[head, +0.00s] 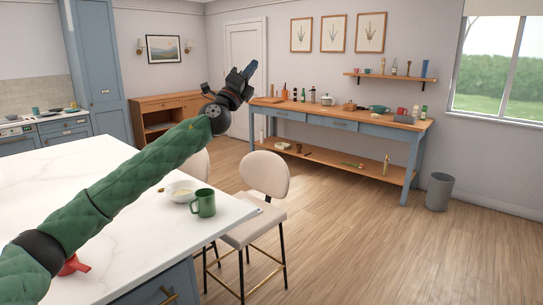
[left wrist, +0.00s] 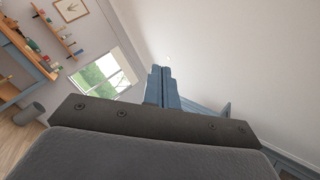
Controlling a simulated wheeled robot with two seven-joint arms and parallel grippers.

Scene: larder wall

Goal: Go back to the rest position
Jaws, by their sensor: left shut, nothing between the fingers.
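My left arm, in a green quilted sleeve, reaches from the lower left over the white island in the head view. My left gripper (head: 248,72) is at its end, raised in the air in front of the far wall and the white door. In the left wrist view its two blue-grey fingers (left wrist: 162,88) lie side by side, shut, with nothing between them. My right gripper does not show in either view.
The white island top (head: 95,165) holds a green mug (head: 203,203), a bowl (head: 184,191) and a red object (head: 73,265). Beige chairs (head: 264,175) stand beside it. A blue-legged side table (head: 342,125) lines the wall, near a grey bin (head: 439,191). The wooden floor (head: 400,250) at right is clear.

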